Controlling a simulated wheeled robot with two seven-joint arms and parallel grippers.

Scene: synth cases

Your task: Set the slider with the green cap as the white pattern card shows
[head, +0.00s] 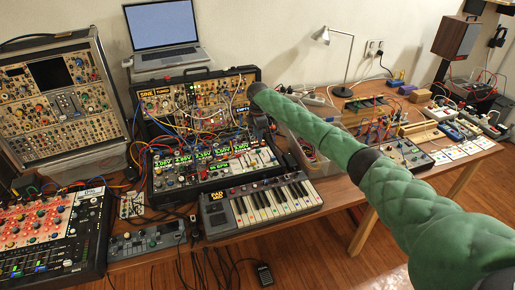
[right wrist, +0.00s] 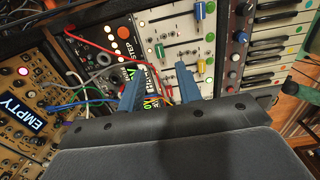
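The slider with the green cap (right wrist: 160,52) is on a white panel (right wrist: 176,30) in the right wrist view. My right gripper (right wrist: 159,76) is open, its two blue fingers apart, with the green cap showing between and just beyond the fingertips. I cannot tell whether they touch it. In the head view my right arm reaches in from the right to the synth case (head: 220,185); the fingers and the green cap are not clear there. Several whitish cards (head: 440,157) lie at the right of the table; I cannot tell which is the pattern card. My left gripper is not in view.
An orange-capped slider (right wrist: 198,10) and a blue-capped slider (right wrist: 200,65) stand beside the green one. Patch cables (right wrist: 85,85) cross the modules to the left. A small keyboard (head: 262,203) sits in front of the case, and a lamp (head: 340,70) stands behind my arm.

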